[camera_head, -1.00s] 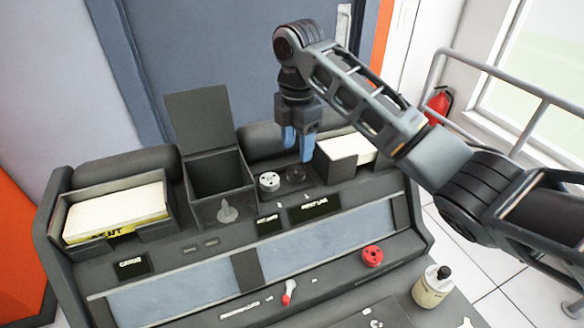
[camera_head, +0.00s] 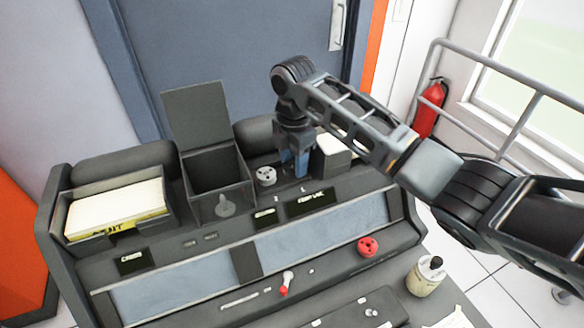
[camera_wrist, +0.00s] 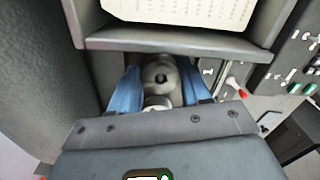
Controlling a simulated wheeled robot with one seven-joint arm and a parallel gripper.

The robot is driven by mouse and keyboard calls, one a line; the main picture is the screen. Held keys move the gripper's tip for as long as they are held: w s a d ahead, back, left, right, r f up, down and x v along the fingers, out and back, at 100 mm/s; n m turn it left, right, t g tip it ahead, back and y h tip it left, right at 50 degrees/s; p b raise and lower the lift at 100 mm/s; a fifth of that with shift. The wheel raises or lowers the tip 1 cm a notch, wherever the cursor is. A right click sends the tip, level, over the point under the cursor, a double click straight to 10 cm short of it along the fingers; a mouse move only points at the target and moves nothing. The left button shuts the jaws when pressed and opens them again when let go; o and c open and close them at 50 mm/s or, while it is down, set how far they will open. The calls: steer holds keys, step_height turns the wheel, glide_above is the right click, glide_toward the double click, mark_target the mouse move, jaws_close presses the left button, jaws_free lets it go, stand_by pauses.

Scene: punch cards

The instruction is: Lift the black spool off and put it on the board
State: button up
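The black spool (camera_wrist: 160,76) shows in the wrist view as a dark grey round piece with a hole on top, between the two blue fingers. My gripper (camera_wrist: 160,88) is open around it, with a small gap seeming to show at each side. In the head view my gripper (camera_head: 295,164) points down at the console's upper ledge, and its fingers mostly hide the spool. A flat dark panel (camera_head: 345,318) lies at the front right of the head view; I cannot tell if it is the board.
A pale grey spool (camera_head: 266,176) stands just left of my gripper. A card box (camera_head: 333,160) is close on its right. An open-lidded bin (camera_head: 217,178) and a card tray (camera_head: 118,208) are further left.

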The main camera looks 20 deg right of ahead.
steer(key=c, duration=0.6)
steer(key=shift+c, duration=0.2)
step_height(320, 180, up, 14)
steer(key=p, duration=0.2)
stand_by(0.8)
